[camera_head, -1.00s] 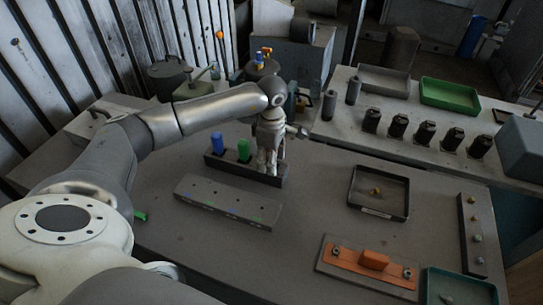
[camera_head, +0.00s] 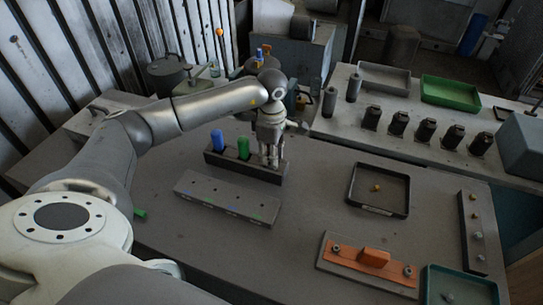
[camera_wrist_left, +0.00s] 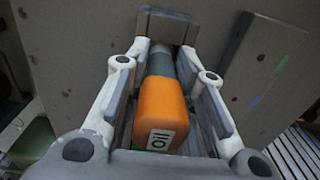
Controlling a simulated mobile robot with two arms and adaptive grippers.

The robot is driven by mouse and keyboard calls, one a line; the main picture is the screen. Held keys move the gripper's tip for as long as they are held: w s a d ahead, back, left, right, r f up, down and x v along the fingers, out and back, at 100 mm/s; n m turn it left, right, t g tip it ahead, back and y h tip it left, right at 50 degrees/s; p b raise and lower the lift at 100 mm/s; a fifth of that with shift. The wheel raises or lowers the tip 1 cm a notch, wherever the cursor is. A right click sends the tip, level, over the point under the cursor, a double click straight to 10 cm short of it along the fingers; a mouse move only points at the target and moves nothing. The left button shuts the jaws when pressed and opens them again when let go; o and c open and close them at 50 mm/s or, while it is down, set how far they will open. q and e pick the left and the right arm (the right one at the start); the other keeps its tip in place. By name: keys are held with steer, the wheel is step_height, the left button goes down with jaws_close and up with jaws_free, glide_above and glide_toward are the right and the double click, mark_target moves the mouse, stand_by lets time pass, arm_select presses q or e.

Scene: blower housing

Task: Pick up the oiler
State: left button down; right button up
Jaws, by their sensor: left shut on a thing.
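The oiler (camera_wrist_left: 162,108) is an orange bottle with a dark grey upper part and a white label reading "Oil". In the left wrist view it lies between the two fingers of my left gripper (camera_wrist_left: 165,85), which is shut on it. In the head view my left gripper (camera_head: 269,155) points down at the right end of a dark rack (camera_head: 219,162). The oiler is hidden there behind the gripper. I cannot tell whether it still touches the rack. My right gripper is not in view.
A blue bottle (camera_head: 217,140) and a green bottle (camera_head: 243,148) stand in the rack. A grey block with holes (camera_head: 228,199) lies in front. A black tray (camera_head: 379,211) and an orange fixture (camera_head: 343,255) are to the right. Table between them is clear.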

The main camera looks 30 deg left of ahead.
arm_select(q)
steer(key=shift+r, duration=0.3)
steer(key=s+d+r+b, duration=0.5)
steer(key=s+d+r, duration=0.4)
steer(key=s+r, duration=0.2)
steer(key=shift+r+b, duration=0.35)
steer(key=shift+r, duration=0.05)
steer(key=shift+a, duration=0.1)
